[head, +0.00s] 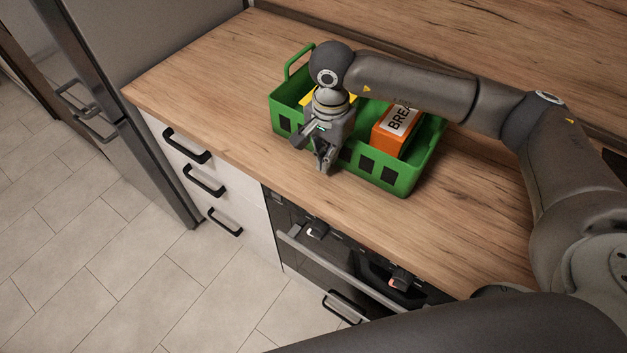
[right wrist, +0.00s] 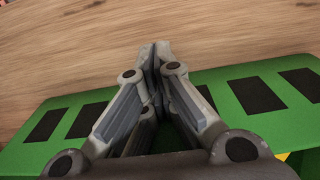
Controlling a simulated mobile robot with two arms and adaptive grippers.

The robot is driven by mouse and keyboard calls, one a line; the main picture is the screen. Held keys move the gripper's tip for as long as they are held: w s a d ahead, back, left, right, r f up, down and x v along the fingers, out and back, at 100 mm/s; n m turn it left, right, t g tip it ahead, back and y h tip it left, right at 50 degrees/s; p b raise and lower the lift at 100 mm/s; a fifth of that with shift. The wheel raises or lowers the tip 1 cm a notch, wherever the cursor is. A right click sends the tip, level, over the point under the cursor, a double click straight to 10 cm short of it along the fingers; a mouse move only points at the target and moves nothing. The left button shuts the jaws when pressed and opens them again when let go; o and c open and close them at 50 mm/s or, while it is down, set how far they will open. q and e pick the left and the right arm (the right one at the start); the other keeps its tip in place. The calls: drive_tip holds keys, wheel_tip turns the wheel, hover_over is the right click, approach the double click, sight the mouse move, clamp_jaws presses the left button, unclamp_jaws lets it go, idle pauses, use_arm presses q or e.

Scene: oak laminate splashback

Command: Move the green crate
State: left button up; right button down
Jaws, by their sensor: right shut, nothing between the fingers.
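The green crate (head: 405,181) stands on the wooden worktop, with dark slots along its front wall and a raised handle at its far left end. It holds an orange box (head: 385,139) with black lettering on a white label, and something yellow (head: 309,98) partly hidden by my arm. My right gripper (head: 325,168) points down at the crate's front wall, left of its middle. Its fingers are shut and empty. In the right wrist view, the closed fingertips (right wrist: 161,52) show over the crate wall (right wrist: 240,72); I cannot tell whether they touch it. My left gripper is out of view.
The worktop (head: 190,75) is bare left of the crate and along its front edge. A wooden splashback (head: 480,40) rises behind. Below the front edge are white drawers with black handles (head: 204,181) and an oven (head: 330,255). A grey fridge (head: 140,45) stands at the left.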

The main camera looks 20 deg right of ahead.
drive_tip(key=w+d+b, duration=0.1)
drive_tip(key=w+d, duration=0.1)
drive_tip(key=w+d+b, duration=0.1)
drive_tip(key=d+b, duration=0.1)
drive_tip(key=shift+w+d+f, duration=0.15)
drive_tip(key=shift+w+d, duration=0.35)
drive_tip(key=shift+d, duration=0.1)
drive_tip(key=shift+r, duration=0.2)
drive_tip(key=shift+a, duration=0.1)
